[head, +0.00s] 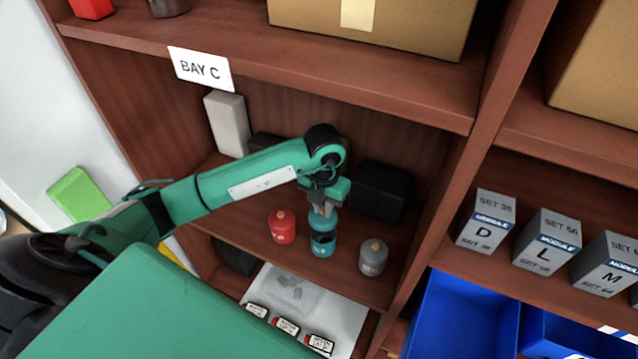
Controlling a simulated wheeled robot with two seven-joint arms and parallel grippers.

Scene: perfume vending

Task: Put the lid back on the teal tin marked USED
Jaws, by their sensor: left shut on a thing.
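The teal tin (322,243) stands upright on the shelf under the BAY C sign, between a red tin and a grey tin. Its label is too small to read surely. My left gripper (323,210) points down right over the tin's top. Its fingers are shut on the lid, which they mostly hide. I cannot tell whether the lid is seated on the rim or just above it. My right gripper is not in view.
The red tin (282,226) stands close on the left, the grey tin (373,257) on the right. A black box (380,190) is behind. A pale box (228,124) stands at the back left. A shelf divider and blue bins (462,318) are to the right.

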